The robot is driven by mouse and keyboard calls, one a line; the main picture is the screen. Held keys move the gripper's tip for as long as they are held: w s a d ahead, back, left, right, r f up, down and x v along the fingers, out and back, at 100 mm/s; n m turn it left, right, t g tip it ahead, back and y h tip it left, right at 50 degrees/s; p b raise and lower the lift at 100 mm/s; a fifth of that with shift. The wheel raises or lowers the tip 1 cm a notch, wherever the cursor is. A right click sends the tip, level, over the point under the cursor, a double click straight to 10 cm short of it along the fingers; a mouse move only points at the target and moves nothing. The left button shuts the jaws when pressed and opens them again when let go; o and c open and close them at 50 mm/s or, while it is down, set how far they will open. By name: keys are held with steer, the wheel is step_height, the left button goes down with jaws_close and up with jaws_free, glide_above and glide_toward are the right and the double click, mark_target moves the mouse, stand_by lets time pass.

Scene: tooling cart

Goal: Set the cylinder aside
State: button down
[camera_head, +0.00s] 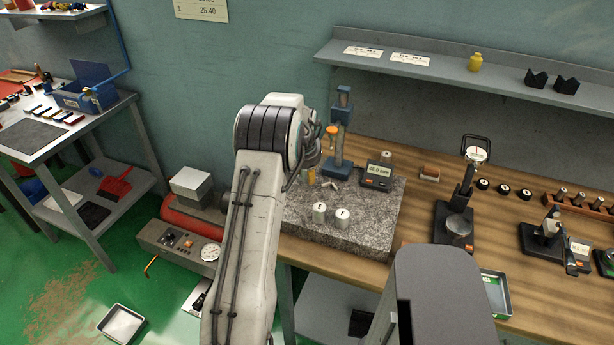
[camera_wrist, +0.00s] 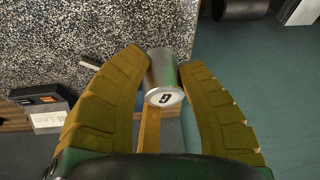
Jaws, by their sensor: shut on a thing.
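My gripper (camera_wrist: 164,68) has its two yellow-brown fingers on either side of a metal cylinder (camera_wrist: 163,84) in the wrist view. It is shut on this cylinder, whose pale end face carries a dark mark like a G or 6. The granite plate (camera_wrist: 70,40) lies behind it at the upper left. In the head view my arm hides most of the gripper, and I cannot make out the held cylinder there. Two other marked cylinders (camera_head: 319,212) (camera_head: 342,216) stand on the granite plate (camera_head: 345,238).
On the plate, a blue stand (camera_head: 341,140) with an orange part stands at the back, beside a digital readout (camera_head: 377,176). A black dial gauge stand (camera_head: 457,205) is on the wooden bench to the right. Bare wood (camera_head: 415,205) lies between plate and stand.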

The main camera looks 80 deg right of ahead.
steer(key=shift+f, duration=1.1)
steer(key=c, duration=0.8)
jaws_free()
steer(key=shift+f, duration=0.1)
steer(key=shift+c, duration=0.2)
